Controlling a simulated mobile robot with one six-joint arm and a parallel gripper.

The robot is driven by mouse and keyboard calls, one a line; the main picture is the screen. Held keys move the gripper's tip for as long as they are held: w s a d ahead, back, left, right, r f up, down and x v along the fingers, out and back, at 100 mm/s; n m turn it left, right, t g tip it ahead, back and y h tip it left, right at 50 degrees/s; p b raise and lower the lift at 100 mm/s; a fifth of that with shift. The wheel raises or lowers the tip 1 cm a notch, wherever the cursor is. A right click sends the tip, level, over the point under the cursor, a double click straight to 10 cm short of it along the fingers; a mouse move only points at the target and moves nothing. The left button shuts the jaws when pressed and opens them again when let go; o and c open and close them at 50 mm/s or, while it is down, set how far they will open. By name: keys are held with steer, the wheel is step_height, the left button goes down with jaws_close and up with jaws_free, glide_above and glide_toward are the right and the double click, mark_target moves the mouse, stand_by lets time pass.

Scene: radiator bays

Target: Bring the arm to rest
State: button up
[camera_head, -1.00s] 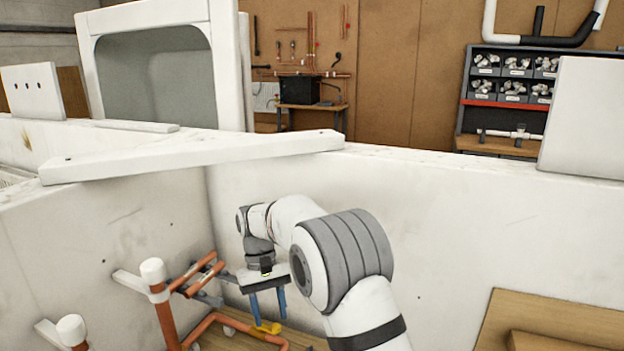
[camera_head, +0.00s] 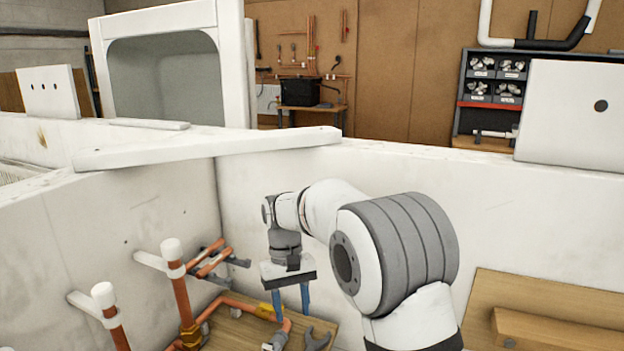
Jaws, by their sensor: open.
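My gripper (camera_head: 291,302) is at the lower middle of the head view, with its two blue fingers pointing down and apart. Nothing shows between them. It hangs in the corner bay, over or close to the copper pipework and a grey wrench (camera_head: 318,338); the exact height is hard to tell. My arm (camera_head: 385,255) is bent, reaching from the lower right toward the bay.
White-capped copper pipes (camera_head: 180,290) stand at the left, with yellow-marked fittings (camera_head: 266,311) near the fingers. White low walls (camera_head: 400,170) enclose the bay, with a white board (camera_head: 210,149) on top. A wooden block (camera_head: 560,335) lies at lower right.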

steer(key=s+d+r+m+t+y, duration=0.1)
steer(key=s+d+r+t, duration=0.15)
steer(key=s+d, duration=0.3)
steer(key=s+d+r+m+t, duration=0.1)
steer(key=s+d+r, duration=0.25)
steer(key=d, duration=0.35)
steer(key=s+d+f+m+t, duration=0.1)
steer(key=s+d, duration=0.2)
steer(key=s, duration=0.3)
steer(key=s+d+f+m+t, duration=0.1)
steer(key=s+d, duration=0.3)
steer(key=s, duration=0.3)
steer(key=shift+f, duration=0.35)
steer(key=shift+s+t, duration=0.1)
steer(key=shift+t, duration=0.15)
steer(key=shift+c, duration=0.7)
steer(key=shift+a, duration=0.15)
